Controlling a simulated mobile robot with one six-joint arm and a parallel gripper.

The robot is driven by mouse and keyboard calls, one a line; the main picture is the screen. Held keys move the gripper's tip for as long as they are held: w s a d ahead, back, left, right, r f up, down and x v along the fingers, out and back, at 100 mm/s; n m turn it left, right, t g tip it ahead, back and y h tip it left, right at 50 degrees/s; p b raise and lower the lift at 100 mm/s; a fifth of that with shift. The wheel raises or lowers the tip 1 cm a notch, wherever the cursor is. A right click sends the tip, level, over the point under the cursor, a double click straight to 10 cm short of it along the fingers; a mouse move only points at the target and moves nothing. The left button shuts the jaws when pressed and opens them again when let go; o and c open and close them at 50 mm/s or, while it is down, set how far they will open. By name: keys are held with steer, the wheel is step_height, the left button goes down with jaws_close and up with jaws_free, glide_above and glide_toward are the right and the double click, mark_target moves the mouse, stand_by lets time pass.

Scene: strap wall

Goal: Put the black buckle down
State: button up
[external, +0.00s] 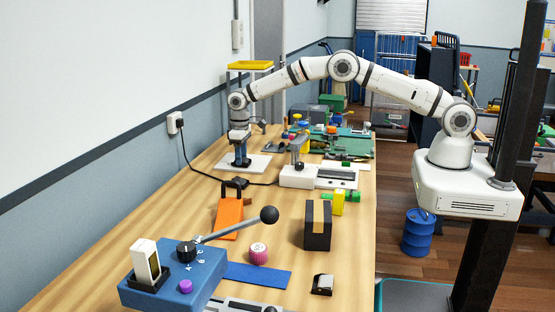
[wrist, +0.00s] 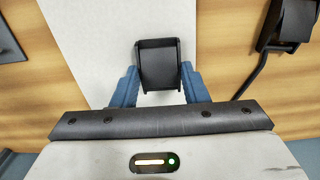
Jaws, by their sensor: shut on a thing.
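The black buckle (wrist: 159,66) is between the two blue fingers of my gripper (wrist: 158,84) in the wrist view, and the gripper is shut on it. Behind the buckle is a white plate (wrist: 118,38). In the external view my gripper (external: 240,153) points down at the white plate (external: 258,163), which lies on the wooden bench near the wall. The buckle is small and dark there, low over or on the plate; I cannot tell whether it touches.
A black piece with a cable (wrist: 291,22) lies right of the plate in the wrist view. In the external view, a white fixture (external: 298,177), an orange board (external: 229,217), a black box (external: 318,228) and a blue lever box (external: 176,275) stand on the bench (external: 180,215).

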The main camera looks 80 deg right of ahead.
steer(key=shift+f, duration=0.25)
steer(key=o, duration=1)
step_height(320, 180, up, 12)
steer(key=b, duration=0.3)
steer(key=s+d+r, duration=0.1)
steer(key=s+r, duration=0.7)
steer(key=r, duration=0.3)
steer(key=s+r+t, duration=0.1)
steer(key=s+r, duration=0.2)
steer(key=s, duration=0.4)
steer(key=s+r+t, duration=0.1)
steer(key=s+r, duration=0.2)
steer(key=s, duration=0.3)
steer(key=s+d+f, duration=0.1)
steer(key=s+f, duration=0.1)
steer(key=s, duration=1.2)
steer(key=s+f+t, duration=0.1)
steer(key=s+f, duration=0.2)
steer(key=s, duration=1)
steer(key=shift+s+d+f, duration=0.3)
steer(key=shift+s+d, duration=0.05)
steer(key=shift+s, duration=0.05)
